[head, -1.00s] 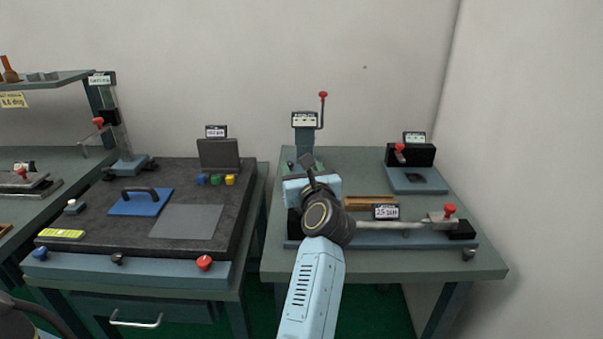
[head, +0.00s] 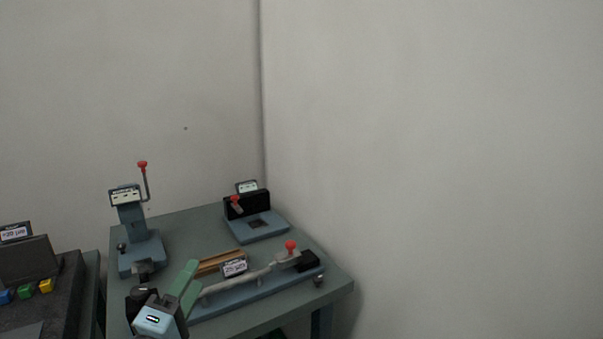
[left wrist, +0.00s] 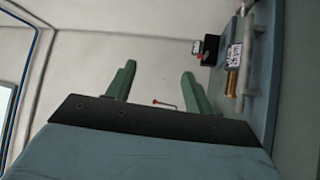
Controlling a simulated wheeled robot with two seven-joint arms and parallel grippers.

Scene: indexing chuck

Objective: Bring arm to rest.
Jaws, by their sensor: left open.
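My left gripper (head: 188,280) shows at the bottom left of the head view, with pale blue housing and green fingers. It is over the front left part of the right bench, in front of the long clamp fixture (head: 215,305). In the left wrist view, the two green fingers of my left gripper (left wrist: 158,80) stand apart with nothing between them. The fixture's shaft (head: 232,282) runs right toward a red knob (head: 290,245). My gripper hides part of the fixture's left end. My right gripper is not in view.
The bench (head: 190,228) carries an upright device (head: 132,222) with a red-tipped lever, and a black-backed fixture (head: 247,206) behind. A dark slab (head: 65,300) stands at left. The wall (head: 430,150) fills the right.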

